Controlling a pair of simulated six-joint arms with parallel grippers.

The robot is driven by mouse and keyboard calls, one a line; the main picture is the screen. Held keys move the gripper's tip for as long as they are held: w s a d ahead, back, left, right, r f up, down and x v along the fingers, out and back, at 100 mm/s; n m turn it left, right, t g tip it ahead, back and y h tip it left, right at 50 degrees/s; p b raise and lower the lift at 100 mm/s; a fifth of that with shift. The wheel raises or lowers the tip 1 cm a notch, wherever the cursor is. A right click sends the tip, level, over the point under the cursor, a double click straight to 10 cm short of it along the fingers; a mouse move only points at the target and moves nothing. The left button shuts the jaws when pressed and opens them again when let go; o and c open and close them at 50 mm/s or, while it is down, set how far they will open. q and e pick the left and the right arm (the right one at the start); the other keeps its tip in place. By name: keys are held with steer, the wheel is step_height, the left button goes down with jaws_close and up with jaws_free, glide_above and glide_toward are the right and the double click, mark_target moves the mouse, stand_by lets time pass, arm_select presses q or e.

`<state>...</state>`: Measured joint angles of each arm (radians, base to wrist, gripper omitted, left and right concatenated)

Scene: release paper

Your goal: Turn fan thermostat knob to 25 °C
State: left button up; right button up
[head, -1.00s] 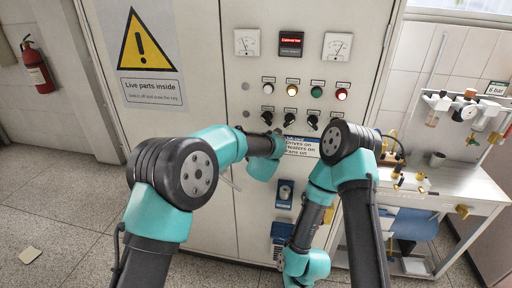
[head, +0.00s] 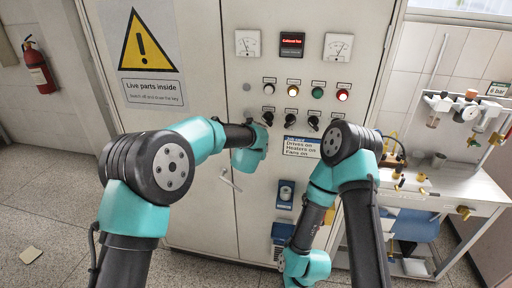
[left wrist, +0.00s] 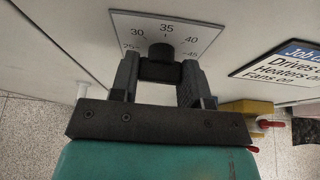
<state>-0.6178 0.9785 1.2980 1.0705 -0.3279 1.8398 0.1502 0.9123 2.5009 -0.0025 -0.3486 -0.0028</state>
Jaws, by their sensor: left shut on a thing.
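In the left wrist view a black round knob (left wrist: 160,52) sits on a pale dial plate (left wrist: 205,42) marked 25, 30, 35, 40 and 45. My left gripper (left wrist: 161,68) is shut on the knob, one finger on each side. I cannot tell which number the knob points to; no pointer mark shows. In the head view my left arm reaches the cabinet front, where its teal wrist (head: 249,152) hides the fingers, the knob and the dial. My right arm is folded down in front of the cabinet, and its fingers are not visible.
The cabinet carries lamps, black selector switches (head: 291,118) and two meters above the dial. A job card (head: 302,147) reads drives on, heaters on, fans on. A blue-framed switch (head: 285,194) is lower down. A bench (head: 440,185) with fittings stands at the right.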

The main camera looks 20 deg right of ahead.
stand_by(0.4)
arm_select(q)
steer(key=o, duration=0.9)
steer(key=v, duration=1.7)
steer(key=shift+s+a+r, duration=0.15)
steer(key=shift+a, duration=0.05)
